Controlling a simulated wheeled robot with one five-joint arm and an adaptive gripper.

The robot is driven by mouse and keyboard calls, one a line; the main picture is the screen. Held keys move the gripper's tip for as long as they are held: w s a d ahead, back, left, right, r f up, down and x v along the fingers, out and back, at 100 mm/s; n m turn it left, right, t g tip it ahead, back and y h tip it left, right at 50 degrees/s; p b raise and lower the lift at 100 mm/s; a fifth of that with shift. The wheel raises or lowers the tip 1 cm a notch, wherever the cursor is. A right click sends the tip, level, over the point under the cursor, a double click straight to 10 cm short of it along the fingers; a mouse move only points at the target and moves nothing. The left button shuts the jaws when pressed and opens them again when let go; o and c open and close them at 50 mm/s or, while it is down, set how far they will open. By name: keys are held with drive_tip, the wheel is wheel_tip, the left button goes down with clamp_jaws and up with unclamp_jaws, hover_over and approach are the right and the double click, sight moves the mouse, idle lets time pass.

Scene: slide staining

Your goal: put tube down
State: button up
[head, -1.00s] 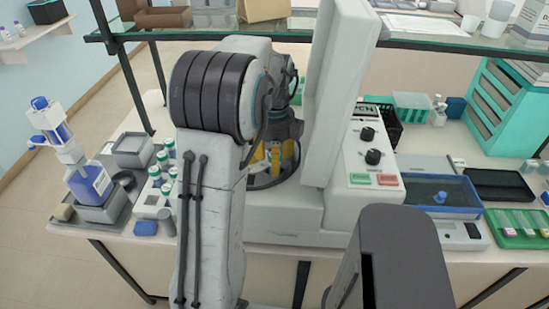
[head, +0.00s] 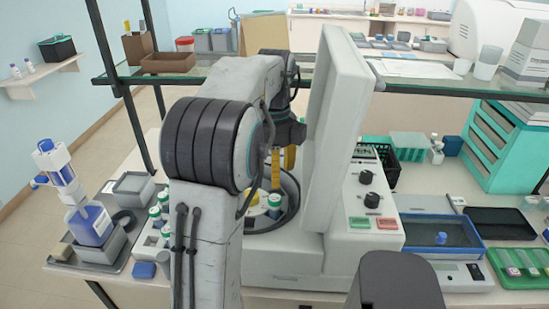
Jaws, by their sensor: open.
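The centrifuge (head: 283,262) stands mid-bench with its grey lid (head: 338,130) raised. In its round bowl, a tube with a green cap (head: 275,201) shows, with yellow rotor parts beside it. My gripper (head: 283,168), with yellow fingers, hangs open above the bowl, apart from the tube. My arm hides part of the bowl and whatever else sits in it. A white rack (head: 150,240) with several green-capped tubes (head: 155,215) stands left of the centrifuge, partly behind my arm.
The raised lid stands close to the right of my gripper. A glass shelf (head: 440,88) crosses behind. At left is a blue dispenser bottle (head: 88,222) on a tray.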

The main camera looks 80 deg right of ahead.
drive_tip(key=shift+r, duration=1.5)
drive_tip(key=shift+w, duration=0.1)
drive_tip(key=w+a+n+t+h, duration=0.1)
drive_tip(key=w+a+n, duration=0.8)
drive_tip(key=w+n, duration=0.2)
drive_tip(key=w+a+n+h, duration=0.1)
drive_tip(key=w+a+n, duration=0.8)
drive_tip(key=w+n, duration=0.15)
drive_tip(key=a+f+n+t+y, duration=0.1)
drive_tip(key=a+f+n, duration=0.2)
drive_tip(key=a+n, duration=0.8)
drive_tip(key=a+f+n+t+y, duration=0.1)
drive_tip(key=a+f+n+t, duration=0.1)
drive_tip(key=a+n, duration=0.9)
drive_tip(key=shift+s+f+n, duration=0.45)
drive_tip(key=shift+f+n, duration=0.05)
drive_tip(key=shift+n, duration=0.55)
drive_tip(key=shift+d, duration=0.15)
